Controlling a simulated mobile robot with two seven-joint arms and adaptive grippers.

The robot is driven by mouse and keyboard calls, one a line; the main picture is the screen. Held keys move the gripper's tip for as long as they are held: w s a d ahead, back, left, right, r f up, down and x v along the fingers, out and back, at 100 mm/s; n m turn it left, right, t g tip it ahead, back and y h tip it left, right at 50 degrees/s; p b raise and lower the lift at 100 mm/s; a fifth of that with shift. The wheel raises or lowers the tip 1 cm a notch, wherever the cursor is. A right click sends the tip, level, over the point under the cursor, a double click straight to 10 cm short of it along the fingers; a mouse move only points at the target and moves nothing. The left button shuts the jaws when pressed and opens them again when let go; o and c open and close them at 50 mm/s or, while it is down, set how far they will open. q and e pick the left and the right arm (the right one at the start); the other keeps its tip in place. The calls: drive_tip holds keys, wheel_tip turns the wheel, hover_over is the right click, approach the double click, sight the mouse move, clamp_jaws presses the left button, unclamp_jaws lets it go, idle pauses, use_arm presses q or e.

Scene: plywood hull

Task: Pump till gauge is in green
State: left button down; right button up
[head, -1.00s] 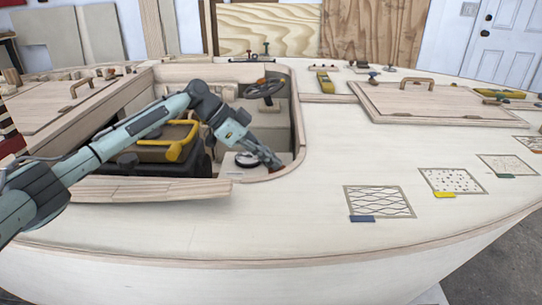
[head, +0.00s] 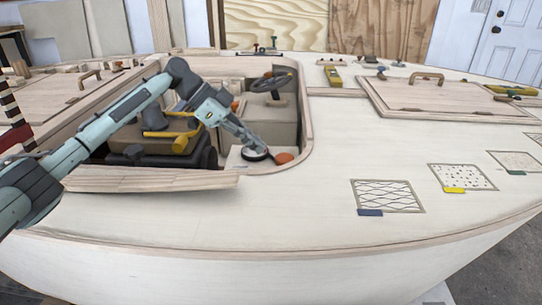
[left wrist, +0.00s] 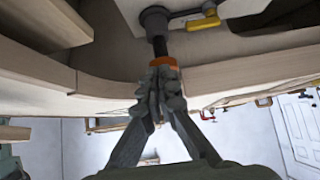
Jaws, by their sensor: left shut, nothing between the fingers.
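A dark-rimmed round gauge (head: 254,154) sits on the pale ledge in the cockpit in the head view. Its face is mostly hidden and I cannot read it. An orange-red rounded knob (head: 284,158) stands just right of it. My left gripper (head: 262,149) points down over the gauge, left of the knob, shut and empty. In the left wrist view the shut fingers (left wrist: 165,76) are close to an orange piece (left wrist: 162,61) on a black rod (left wrist: 160,45); I cannot tell whether they touch. My right gripper is out of view.
A yellow lever (left wrist: 203,23) by a grey round fitting shows in the left wrist view. A steering wheel (head: 271,82) is at the cockpit's back. The cockpit rim (head: 307,120) borders the ledge on the right. The pale deck (head: 270,215) in front is clear.

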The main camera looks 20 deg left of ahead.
use_arm(q)
drive_tip(key=shift+v, duration=2.3)
drive_tip(key=shift+d+r, duration=0.1)
drive_tip(key=shift+d, duration=0.05)
